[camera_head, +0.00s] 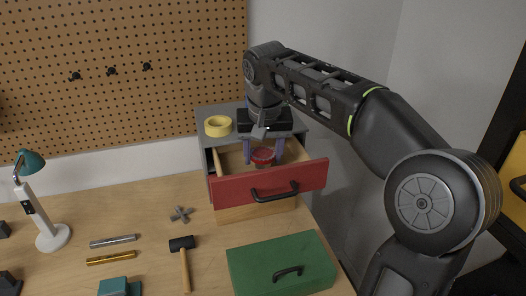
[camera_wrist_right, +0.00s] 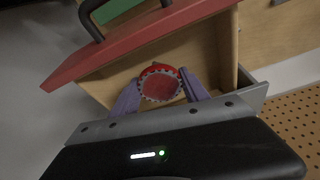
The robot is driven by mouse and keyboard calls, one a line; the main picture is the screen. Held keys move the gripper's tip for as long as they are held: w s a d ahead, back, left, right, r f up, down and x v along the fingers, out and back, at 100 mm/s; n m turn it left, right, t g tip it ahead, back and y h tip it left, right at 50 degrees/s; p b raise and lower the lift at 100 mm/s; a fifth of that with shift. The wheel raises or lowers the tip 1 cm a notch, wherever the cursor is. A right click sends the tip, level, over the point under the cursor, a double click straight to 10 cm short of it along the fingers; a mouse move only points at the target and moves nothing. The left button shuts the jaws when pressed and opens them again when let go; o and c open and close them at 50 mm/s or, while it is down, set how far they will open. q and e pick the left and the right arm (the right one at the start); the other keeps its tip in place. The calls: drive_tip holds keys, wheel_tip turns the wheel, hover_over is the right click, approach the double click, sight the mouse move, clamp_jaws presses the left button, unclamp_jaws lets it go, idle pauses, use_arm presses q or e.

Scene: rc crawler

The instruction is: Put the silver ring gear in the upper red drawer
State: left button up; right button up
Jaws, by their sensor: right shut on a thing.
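The upper red drawer (camera_head: 230,190) is pulled open from the grey cabinet; its red front also shows in the wrist view (camera_wrist_right: 150,38). My right gripper (camera_head: 263,157) reaches down into it from above. Its purple fingers are shut on the silver ring gear, which shows as a grey toothed rim (camera_wrist_right: 142,94) with red inside it and a red piece at its far edge. In the head view the held thing is small and looks mostly red. I cannot tell if it touches the drawer floor. My left gripper is not in view.
A yellow tape roll (camera_head: 218,126) lies on the cabinet top (camera_head: 205,112). A green toolbox (camera_head: 280,265) stands in front of the drawer. A hammer (camera_head: 184,262), metal rods (camera_head: 112,241) and a lamp (camera_head: 45,225) are to the left. The pegboard (camera_head: 120,80) is behind.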

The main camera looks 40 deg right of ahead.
sight(263, 154)
drive_tip(key=shift+f+b, duration=0.55)
drive_tip(key=shift+f, duration=0.3)
idle(0.3)
drive_tip(key=o, duration=1.6)
drive_tip(key=shift+r, duration=0.1)
drive_tip(key=shift+s+r, duration=0.1)
drive_tip(key=shift+r, duration=0.15)
drive_tip(key=p+v, duration=0.3)
drive_tip(key=v, duration=0.3)
drive_tip(key=shift+s+a+r+p, duration=0.15)
drive_tip(key=shift+s+r+p, duration=0.05)
drive_tip(key=shift+r+p, duration=0.5)
drive_tip(key=shift+f, duration=0.15)
